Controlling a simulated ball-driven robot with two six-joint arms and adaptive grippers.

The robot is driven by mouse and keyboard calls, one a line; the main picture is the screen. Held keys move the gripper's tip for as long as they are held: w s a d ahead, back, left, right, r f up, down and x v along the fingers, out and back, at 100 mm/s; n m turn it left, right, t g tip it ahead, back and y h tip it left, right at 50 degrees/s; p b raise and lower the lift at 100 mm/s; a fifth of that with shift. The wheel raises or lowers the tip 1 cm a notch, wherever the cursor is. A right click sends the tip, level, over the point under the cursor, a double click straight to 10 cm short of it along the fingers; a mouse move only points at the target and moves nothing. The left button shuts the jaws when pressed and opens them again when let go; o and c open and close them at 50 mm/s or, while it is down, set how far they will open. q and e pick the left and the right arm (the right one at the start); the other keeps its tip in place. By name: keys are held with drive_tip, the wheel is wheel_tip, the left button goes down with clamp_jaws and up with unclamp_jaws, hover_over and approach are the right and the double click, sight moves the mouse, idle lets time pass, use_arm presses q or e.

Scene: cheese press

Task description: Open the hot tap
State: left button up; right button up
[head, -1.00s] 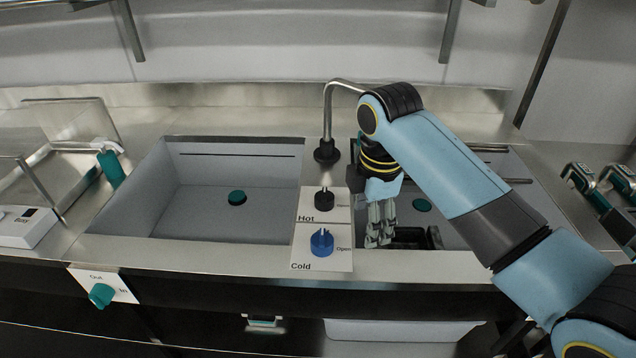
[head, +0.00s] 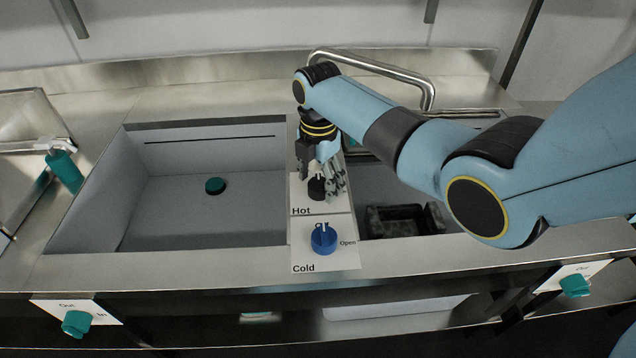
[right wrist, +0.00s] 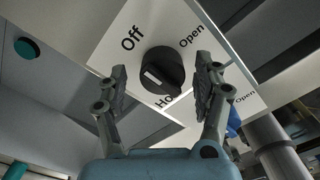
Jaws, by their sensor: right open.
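The hot tap is a black knob (head: 316,187) on a white plate marked "Hot", between the two sinks in the head view. My right gripper (head: 322,188) is open over it, its fingers pointing down and partly hiding the knob and plate. In the right wrist view the black knob (right wrist: 162,70) lies ahead between the open fingertips (right wrist: 162,82), with a gap on both sides. My left gripper is not in view.
The blue cold knob (head: 323,238) is just in front of the hot knob. The metal spout (head: 385,70) is behind my right arm. The left sink (head: 190,215) is empty apart from a green plug. A dark tray (head: 398,222) is in the right sink.

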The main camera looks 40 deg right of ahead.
drive_tip(key=shift+s+f, duration=0.15)
drive_tip(key=shift+f, duration=0.25)
drive_tip(key=shift+c, duration=1.6)
drive_tip(key=c, duration=0.9)
drive_tip(key=shift+o, duration=0.2)
drive_tip(key=m+p, duration=0.2)
drive_tip(key=m, duration=0.1)
drive_tip(key=shift+r, duration=0.1)
drive_tip(key=m+p, duration=0.2)
drive_tip(key=m, duration=0.3)
drive_tip(key=shift+p, duration=0.3)
drive_tip(key=m+p, duration=0.1)
drive_tip(key=m, duration=0.4)
drive_tip(key=shift+s+p, duration=0.1)
drive_tip(key=shift+p, duration=0.2)
use_arm(q)
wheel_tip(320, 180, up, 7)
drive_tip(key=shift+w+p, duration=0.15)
drive_tip(key=shift+p, duration=0.25)
use_arm(e)
drive_tip(key=shift+f+m, duration=0.2)
drive_tip(key=shift+m, duration=2.3)
